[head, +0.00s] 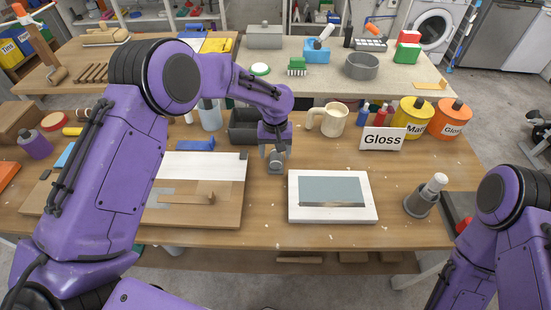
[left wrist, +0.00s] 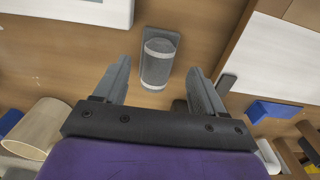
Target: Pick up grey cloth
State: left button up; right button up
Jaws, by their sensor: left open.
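The grey cloth (head: 275,167) looks like a small rolled bundle with a flat part under it, on the wooden table between the board and the white framed panel. It shows in the left wrist view (left wrist: 158,62), just beyond and between the fingertips. My left gripper (head: 275,153) is open and empty above it, fingers pointing down; the fingers also show in the left wrist view (left wrist: 160,75). The fingers partly hide the cloth in the head view. Whether they touch it I cannot tell. My right gripper is out of view; only parts of that arm show at the right.
A white framed panel (head: 355,212) lies right of the cloth, and a wooden board (head: 225,218) lies left. Behind stand a dark bin (head: 243,128), a cream mug (head: 333,120), and a "Gloss" sign (head: 383,139).

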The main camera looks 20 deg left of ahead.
aim_at(276, 155)
pick_arm(q)
jog(key=f, duration=0.1)
jog(key=w+f, duration=0.1)
jog(key=f, duration=0.2)
jog(key=shift+w+f+p, duration=0.25)
jog(key=shift+w+p, duration=0.05)
jog(key=shift+s+r, duration=0.2)
jog(key=shift+s, duration=0.1)
jog(key=shift+s+r, duration=0.1)
jog(key=c, duration=1.1)
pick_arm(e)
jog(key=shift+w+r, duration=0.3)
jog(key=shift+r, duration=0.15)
